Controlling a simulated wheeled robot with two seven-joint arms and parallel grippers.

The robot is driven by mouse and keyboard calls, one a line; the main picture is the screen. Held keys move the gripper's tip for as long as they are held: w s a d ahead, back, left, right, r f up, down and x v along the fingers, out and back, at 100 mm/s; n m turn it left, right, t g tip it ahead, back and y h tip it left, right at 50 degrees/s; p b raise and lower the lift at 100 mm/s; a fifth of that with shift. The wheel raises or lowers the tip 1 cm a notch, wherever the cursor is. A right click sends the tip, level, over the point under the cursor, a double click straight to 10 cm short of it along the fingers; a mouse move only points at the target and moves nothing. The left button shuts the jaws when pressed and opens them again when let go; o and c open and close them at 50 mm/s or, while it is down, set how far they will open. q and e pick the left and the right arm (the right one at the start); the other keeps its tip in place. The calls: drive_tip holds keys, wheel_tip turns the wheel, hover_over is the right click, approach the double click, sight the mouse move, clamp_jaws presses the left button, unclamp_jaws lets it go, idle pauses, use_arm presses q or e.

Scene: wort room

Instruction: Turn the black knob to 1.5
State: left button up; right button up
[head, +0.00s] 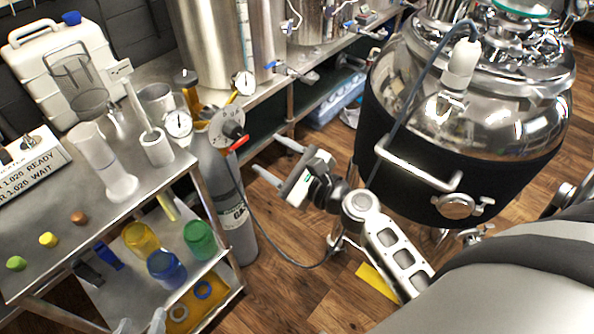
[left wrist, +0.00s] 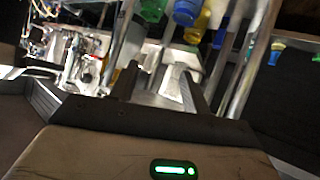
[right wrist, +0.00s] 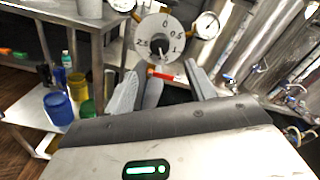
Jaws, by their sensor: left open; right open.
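The black knob (head: 233,130) sits at the centre of a round grey numbered dial (head: 218,122) on the regulator of a grey gas cylinder. In the right wrist view the knob (right wrist: 163,43) is ahead, beyond the fingertips, and the dial numbers run clockwise from 0 at the top. The knob's exact setting is too small to read. My right gripper (head: 276,160) is open and empty, to the right of the dial and apart from it. My left gripper (head: 141,323) shows only its fingertips at the bottom edge; it is open and empty.
A red lever (head: 239,142) juts out just below the dial, with gauges (head: 178,124) beside it. The cylinder (head: 222,185) stands against a steel trolley (head: 150,185) holding a glass cylinder and jars. A large jacketed kettle (head: 470,130) stands right. Floor between is mostly open.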

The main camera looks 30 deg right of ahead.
use_arm(q)
drive_tip(key=shift+f+b, duration=0.15)
drive_tip(key=shift+b, duration=0.4)
use_arm(e)
drive_tip(key=v, duration=0.6)
use_arm(q)
drive_tip(key=shift+d, duration=0.1)
drive_tip(key=r+p, duration=0.1)
drive_tip(key=p, duration=0.1)
drive_tip(key=r+p, duration=0.1)
drive_tip(key=p, duration=0.2)
drive_tip(key=shift+a, duration=0.3)
use_arm(e)
drive_tip(key=s+a+f+n+g+h, duration=0.1)
drive_tip(key=s+a+f+n+g, duration=0.2)
drive_tip(key=n, duration=1.1)
drive_tip(key=s+a+f+n+g+h, duration=0.1)
drive_tip(key=s+a+f+n+g, duration=0.2)
drive_tip(key=n, duration=1.1)
drive_tip(key=s+a, duration=0.2)
drive_tip(key=s, duration=0.1)
drive_tip(key=shift+s+h, duration=0.3)
drive_tip(key=shift+s, duration=0.1)
use_arm(q)
drive_tip(key=shift+s+g, duration=0.15)
drive_tip(key=shift+g, duration=0.15)
